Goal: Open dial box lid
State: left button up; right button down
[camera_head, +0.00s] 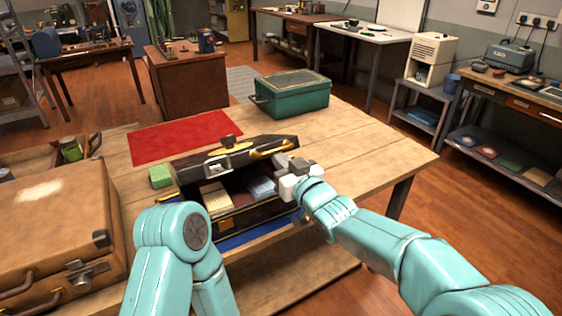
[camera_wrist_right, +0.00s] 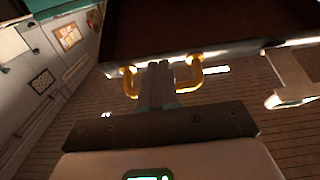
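The dark dial box (camera_head: 262,213) stands on the wooden table with its lid (camera_head: 222,163) partly raised and tilted. A yellow handle (camera_head: 270,148) is on the lid; it also shows in the right wrist view (camera_wrist_right: 190,85). Light and coloured packets (camera_head: 240,194) show inside the box. My right gripper (camera_head: 288,168) is at the lid's right side. In the right wrist view its fingers (camera_wrist_right: 157,82) are close together on the handle's bar, under the lid's dark edge. My left arm is in front of the box's left side; its gripper is hidden.
A brown suitcase (camera_head: 50,235) lies at the left. A green block (camera_head: 161,177) is beside the box, and a red mat (camera_head: 185,137) lies behind it. A green case (camera_head: 293,97) stands at the table's back. The table's right side is clear.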

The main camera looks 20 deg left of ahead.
jog(key=shift+r, duration=0.1)
jog(key=shift+w+a+r+p, duration=0.15)
jog(key=shift+a+r+p, duration=0.05)
jog(key=shift+r+p, duration=0.4)
jog(key=shift+w+a+r+p, duration=0.2)
jog(key=shift+r+p, duration=0.25)
jog(key=shift+p, duration=0.2)
